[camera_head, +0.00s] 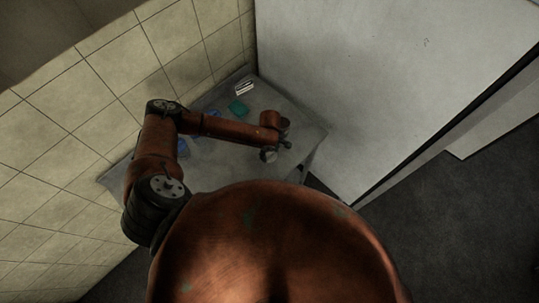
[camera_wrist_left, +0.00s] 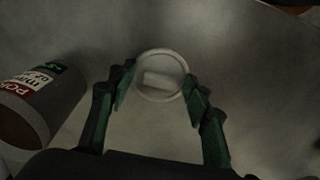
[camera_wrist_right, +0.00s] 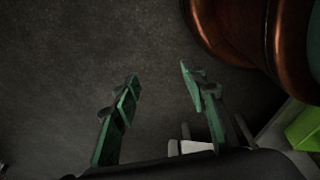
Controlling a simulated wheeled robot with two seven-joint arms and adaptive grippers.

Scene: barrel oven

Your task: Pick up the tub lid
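The tub lid (camera_wrist_left: 152,84), a pale round disc with a raised rim and a lighter bar across its middle, lies on the grey table top in the left wrist view. My left gripper (camera_wrist_left: 160,76) is open, with one green-padded finger at each side of the lid. Whether the fingers touch it cannot be told. A dark tub (camera_wrist_left: 38,103) with a white, red and green label shows at the left of that view, outside the fingers. In the head view my left gripper (camera_head: 275,149) is low over the table; the lid cannot be made out there. My right gripper (camera_wrist_right: 158,84) is open and empty above dark floor.
The grey table (camera_head: 225,158) stands in a corner between a tiled wall (camera_head: 75,90) and a large pale panel (camera_head: 365,75). A teal item (camera_head: 238,108), a white item (camera_head: 244,88) and blue items (camera_head: 183,147) lie towards its back and left. Dark floor is free at right.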

